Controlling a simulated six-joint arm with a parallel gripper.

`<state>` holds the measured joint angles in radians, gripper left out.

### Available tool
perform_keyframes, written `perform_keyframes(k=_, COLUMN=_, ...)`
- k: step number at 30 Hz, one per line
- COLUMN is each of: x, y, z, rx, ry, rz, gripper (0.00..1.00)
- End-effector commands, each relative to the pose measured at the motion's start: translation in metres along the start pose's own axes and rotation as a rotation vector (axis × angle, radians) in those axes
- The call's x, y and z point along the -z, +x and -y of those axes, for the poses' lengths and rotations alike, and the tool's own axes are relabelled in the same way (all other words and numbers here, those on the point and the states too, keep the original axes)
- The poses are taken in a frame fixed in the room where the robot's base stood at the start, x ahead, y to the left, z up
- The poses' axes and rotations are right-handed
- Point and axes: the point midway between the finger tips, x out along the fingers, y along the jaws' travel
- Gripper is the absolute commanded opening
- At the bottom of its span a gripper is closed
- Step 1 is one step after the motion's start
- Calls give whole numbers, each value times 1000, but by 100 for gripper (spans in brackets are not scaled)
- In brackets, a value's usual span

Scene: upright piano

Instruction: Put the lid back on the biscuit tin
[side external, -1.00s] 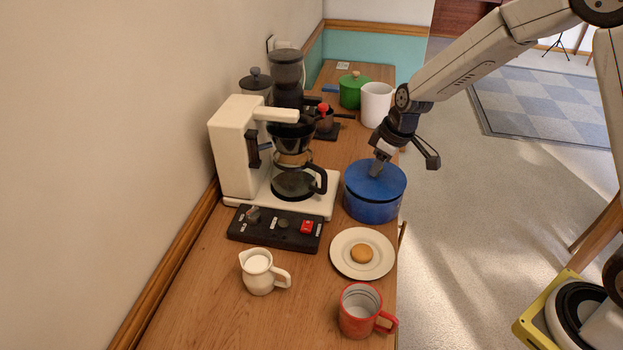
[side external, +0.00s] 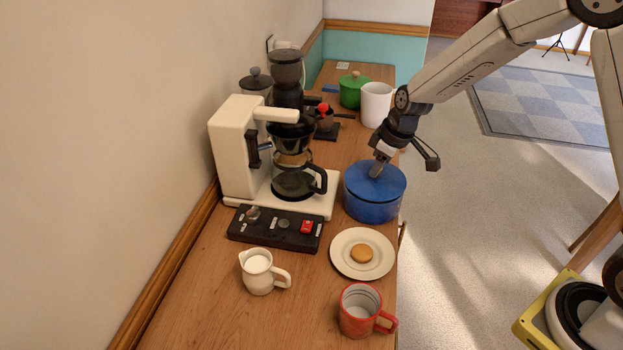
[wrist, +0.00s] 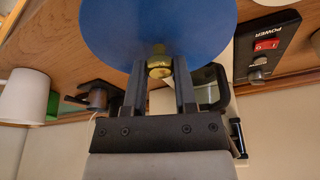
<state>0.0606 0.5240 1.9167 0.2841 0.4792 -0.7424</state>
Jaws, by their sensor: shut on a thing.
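The blue biscuit tin (side external: 373,206) stands on the wooden counter near its right edge. The round blue lid (side external: 388,182) sits on top of the tin in the side view, and it fills the upper middle of the wrist view (wrist: 155,25). My gripper (side external: 376,170) is above the lid, with its fingers shut on the lid's brass knob (wrist: 160,66). The wrist view hides the tin below the lid.
A plate (side external: 345,265) with a biscuit (side external: 362,253) lies in front of the tin. The coffee machine (side external: 236,150) stands to its left. A white mug (side external: 377,104) and green pot (side external: 353,92) stand behind. A red mug (side external: 357,312) and cream jug (side external: 259,270) are in front.

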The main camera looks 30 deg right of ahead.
Motion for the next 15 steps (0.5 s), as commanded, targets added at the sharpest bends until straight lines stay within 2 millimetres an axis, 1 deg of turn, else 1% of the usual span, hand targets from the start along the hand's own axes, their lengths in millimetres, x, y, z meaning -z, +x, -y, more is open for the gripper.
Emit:
perform_keyframes(k=10, x=0, y=0, z=0, rx=0, ry=0, rz=0, gripper=0)
perform_keyframes(k=11, x=0, y=0, z=0, rx=0, ry=0, rz=0, gripper=44)
perform_keyframes(k=12, x=0, y=0, z=0, rx=0, ry=0, rz=0, gripper=57)
perform_keyframes(k=14, x=0, y=0, z=0, rx=0, ry=0, rz=0, gripper=76)
perform_keyframes(k=15, x=0, y=0, z=0, rx=0, ry=0, rz=0, gripper=76)
